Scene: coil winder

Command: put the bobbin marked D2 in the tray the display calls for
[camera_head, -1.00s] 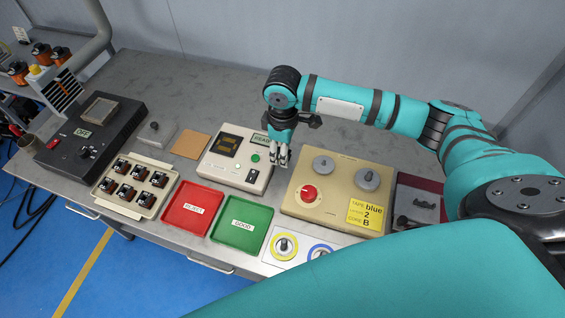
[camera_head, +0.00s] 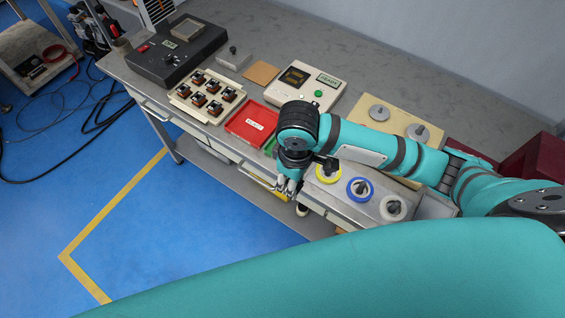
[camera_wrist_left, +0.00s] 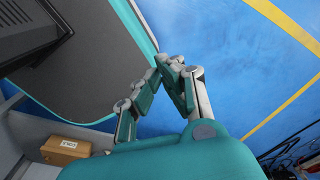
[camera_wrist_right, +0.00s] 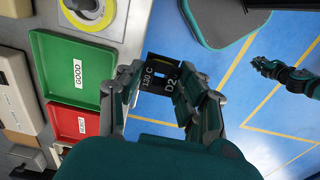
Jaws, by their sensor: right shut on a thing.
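My right gripper (camera_head: 288,188) is in front of the bench's front edge. In the right wrist view it (camera_wrist_right: 168,95) is shut on a dark bobbin (camera_wrist_right: 160,78) with the print "130 C" and "D2". The green tray (camera_wrist_right: 75,88) reads GOOD and is mostly hidden behind my arm in the head view. The red tray (camera_head: 250,122) is beside it and is empty. The amber display (camera_head: 295,76) on the tester is lit, but too small to read. My left gripper (camera_wrist_left: 172,63) is away from the bench, its fingertips together and empty.
A beige tray with several bobbins (camera_head: 208,97) stands left of the red tray. Yellow, blue and white rings (camera_head: 360,188) sit on a panel near the bench's front edge. The winder (camera_head: 380,111) is behind them. The blue floor before the bench is open.

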